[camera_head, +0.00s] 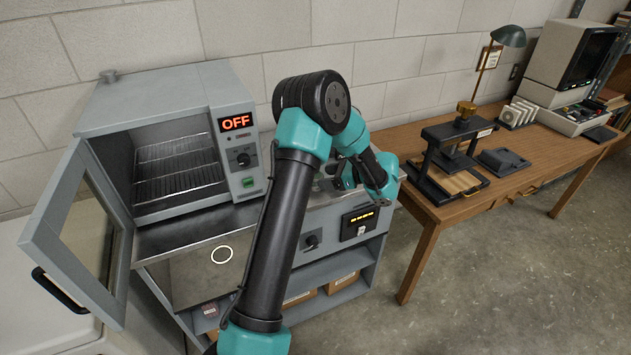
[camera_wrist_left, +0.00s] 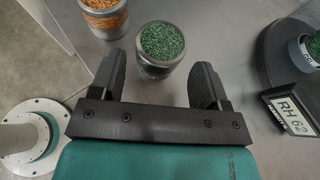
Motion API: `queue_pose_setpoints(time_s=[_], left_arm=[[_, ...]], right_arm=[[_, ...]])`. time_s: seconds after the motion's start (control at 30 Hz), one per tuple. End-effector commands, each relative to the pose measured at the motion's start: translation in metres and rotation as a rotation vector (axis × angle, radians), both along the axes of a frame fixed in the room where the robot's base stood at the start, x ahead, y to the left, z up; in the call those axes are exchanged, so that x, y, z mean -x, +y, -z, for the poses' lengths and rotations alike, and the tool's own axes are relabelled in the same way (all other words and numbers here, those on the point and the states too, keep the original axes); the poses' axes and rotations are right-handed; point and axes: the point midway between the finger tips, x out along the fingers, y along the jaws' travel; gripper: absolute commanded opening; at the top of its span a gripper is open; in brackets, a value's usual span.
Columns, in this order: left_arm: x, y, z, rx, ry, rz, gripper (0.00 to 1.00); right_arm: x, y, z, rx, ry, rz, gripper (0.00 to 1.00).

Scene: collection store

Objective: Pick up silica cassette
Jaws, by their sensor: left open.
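Two small clear canisters of beads, which look like silica cassettes, stand on a grey metal top in the left wrist view. One holds green beads (camera_wrist_left: 162,45), and one with orange beads (camera_wrist_left: 104,18) is beyond it to the left. My left gripper (camera_wrist_left: 160,72) is open, with the near part of the green canister between its fingertips and a gap on each side. In the head view my left gripper (camera_head: 343,178) is small and partly hidden behind my own arm, and the canisters cannot be made out. My right gripper is not in view.
A round black stand (camera_wrist_left: 275,62) with a "RH 62" display (camera_wrist_left: 290,113) and another green-bead canister (camera_wrist_left: 312,47) is at the right. An oven (camera_head: 165,95) reading OFF has its door (camera_head: 72,235) open. A wooden desk (camera_head: 425,215) carries a press (camera_head: 450,155).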

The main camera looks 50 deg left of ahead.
Motion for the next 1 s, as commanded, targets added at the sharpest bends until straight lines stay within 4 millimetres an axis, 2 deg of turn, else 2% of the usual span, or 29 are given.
queue_pose_setpoints(time_s=[0.3, 0.4, 0.9, 1.0], left_arm=[[0.019, 0.033, 0.015, 0.001, 0.001, -0.004, 0.69], [0.022, 0.039, 0.017, 0.000, 0.000, -0.001, 0.69], [0.022, 0.040, 0.018, 0.000, 0.000, 0.000, 0.69], [0.022, 0.040, 0.018, 0.000, 0.000, 0.000, 0.60]], right_arm=[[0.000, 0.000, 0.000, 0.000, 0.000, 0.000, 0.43], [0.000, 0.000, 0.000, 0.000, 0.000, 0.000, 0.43], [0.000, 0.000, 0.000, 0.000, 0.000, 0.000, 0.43], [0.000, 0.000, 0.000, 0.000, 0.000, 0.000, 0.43]])
